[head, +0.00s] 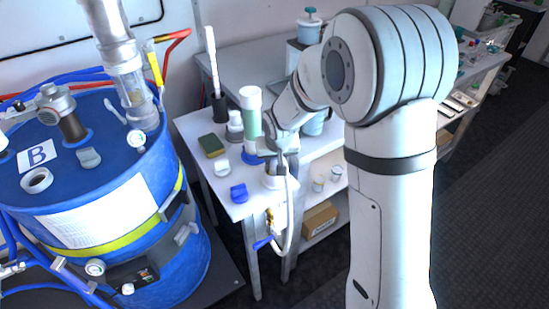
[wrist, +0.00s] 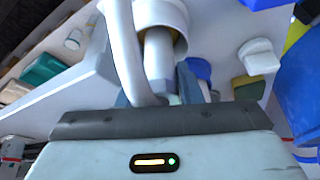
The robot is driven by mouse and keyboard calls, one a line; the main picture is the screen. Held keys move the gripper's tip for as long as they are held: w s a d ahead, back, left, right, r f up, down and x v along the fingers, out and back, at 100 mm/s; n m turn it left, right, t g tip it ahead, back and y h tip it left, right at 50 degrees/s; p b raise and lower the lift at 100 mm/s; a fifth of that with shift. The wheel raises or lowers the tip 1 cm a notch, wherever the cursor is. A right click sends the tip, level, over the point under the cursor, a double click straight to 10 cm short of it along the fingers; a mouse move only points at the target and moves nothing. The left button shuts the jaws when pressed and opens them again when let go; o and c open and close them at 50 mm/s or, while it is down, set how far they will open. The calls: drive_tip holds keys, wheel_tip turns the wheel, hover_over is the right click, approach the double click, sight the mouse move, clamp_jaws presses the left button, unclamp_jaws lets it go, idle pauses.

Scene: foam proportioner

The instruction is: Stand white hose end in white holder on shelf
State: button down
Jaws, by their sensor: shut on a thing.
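My gripper (head: 277,158) is at the front edge of the white shelf, shut on the white hose end. The hose end shows in the wrist view as a pale tube (wrist: 159,52) between my fingers. The white holder (head: 271,182) is a short round cup at the shelf edge, just below my gripper. In the wrist view the holder (wrist: 176,14) lies right beyond the hose end, which overlaps its opening; I cannot tell how far inside it is. The white hose (head: 291,218) loops down in front of the shelf. My fingers hide part of the hose end.
White and blue caps (head: 238,193), a green-yellow sponge (head: 211,146) and a dark brush pot (head: 219,108) stand left. A blue drum (head: 110,190) is at far left. A cardboard box (head: 319,219) sits below.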

drive_tip(key=shift+f+b, duration=0.5)
drive_tip(key=c, duration=1.3)
unclamp_jaws()
drive_tip(key=p+v, duration=0.5)
drive_tip(key=v, duration=0.6)
drive_tip(key=s+d+r+m, duration=0.1)
drive_tip(key=s+d+r, duration=0.4)
drive_tip(key=s, duration=0.6)
drive_tip(key=s+d+r+m+g, duration=0.1)
drive_tip(key=s+d+r, duration=0.3)
drive_tip(key=s+d, duration=0.6)
drive_tip(key=shift+s+d+r+g+h, duration=0.25)
drive_tip(key=shift+s+r+g+h, duration=0.05)
drive_tip(key=shift+s+r+h, duration=0.15)
